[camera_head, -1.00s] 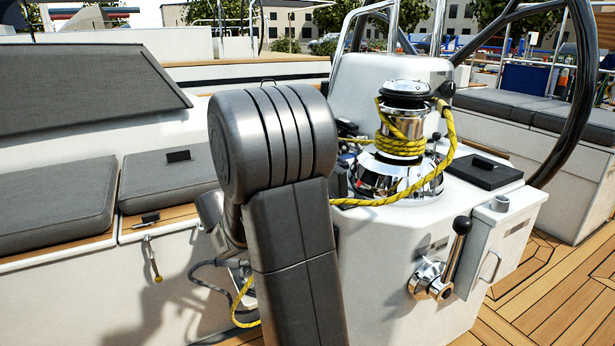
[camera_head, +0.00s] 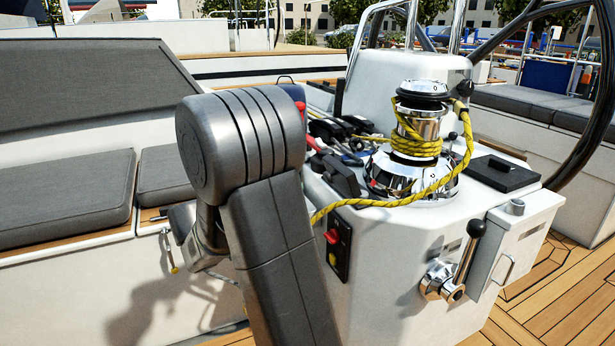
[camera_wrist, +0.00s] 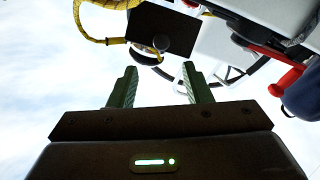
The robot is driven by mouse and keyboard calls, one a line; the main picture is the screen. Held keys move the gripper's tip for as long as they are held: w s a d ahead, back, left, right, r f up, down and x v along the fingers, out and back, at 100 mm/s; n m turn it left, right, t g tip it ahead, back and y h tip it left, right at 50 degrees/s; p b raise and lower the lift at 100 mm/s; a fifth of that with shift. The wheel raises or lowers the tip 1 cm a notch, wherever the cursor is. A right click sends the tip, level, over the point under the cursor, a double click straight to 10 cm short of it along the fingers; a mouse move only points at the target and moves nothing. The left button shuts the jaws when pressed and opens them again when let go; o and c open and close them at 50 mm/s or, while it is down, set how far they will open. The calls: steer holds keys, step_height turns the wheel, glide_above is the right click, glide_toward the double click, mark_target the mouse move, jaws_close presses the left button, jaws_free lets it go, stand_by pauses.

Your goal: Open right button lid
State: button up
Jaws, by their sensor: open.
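A flat black square lid (camera_head: 499,173) with a small raised handle lies closed on the right part of the white console top. A small dark cover (camera_head: 340,178) stands at the console's left edge, above a black panel (camera_head: 340,246) with red and yellow parts. I cannot tell for certain which is the right button lid. In the wrist view my gripper (camera_wrist: 158,77) is open, with nothing between its fingers. Beyond the fingertips is a dark rectangular part (camera_wrist: 165,28), which I cannot identify. In the head view my arm hides the gripper.
A chrome winch (camera_head: 415,145) wrapped with yellow rope (camera_head: 466,150) stands on the console, the rope draping down its left side. A chrome crank with a black knob (camera_head: 476,229) juts from the front. A black steering wheel (camera_head: 605,90) is at right. Grey cushions (camera_head: 65,203) lie left.

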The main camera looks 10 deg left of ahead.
steer(key=shift+p+v, duration=0.3)
steer(key=shift+v, duration=2.05)
